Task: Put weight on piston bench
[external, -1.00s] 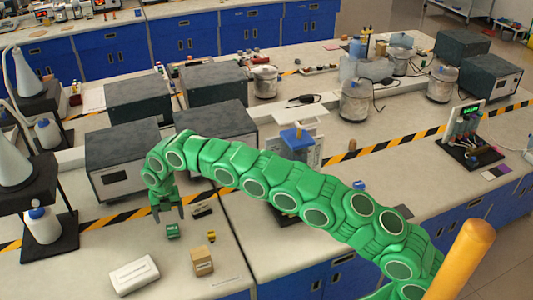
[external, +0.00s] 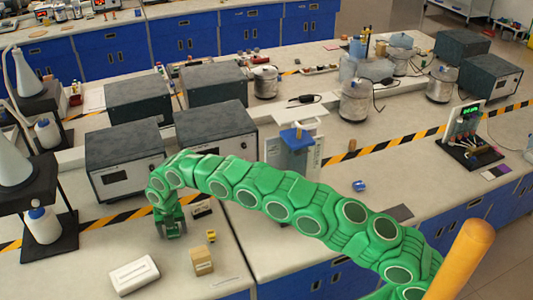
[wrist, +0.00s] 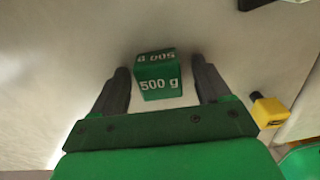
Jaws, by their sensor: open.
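The weight is a small green block marked "500 g" (wrist: 158,78), standing on the bench top. It also shows in the external view (external: 173,230), partly hidden by my gripper (external: 172,235). In the wrist view my gripper (wrist: 160,65) is open. Its two dark fingers stand on either side of the weight, with a gap visible on both sides. What seems to be the piston bench (external: 296,137), a white stand with a blue part and a pale top plate, stands right of the grey boxes, behind my arm.
A cardboard box (external: 202,262) and a white case (external: 134,274) stand near the front edge. A small yellow object (wrist: 270,110) lies right of my gripper.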

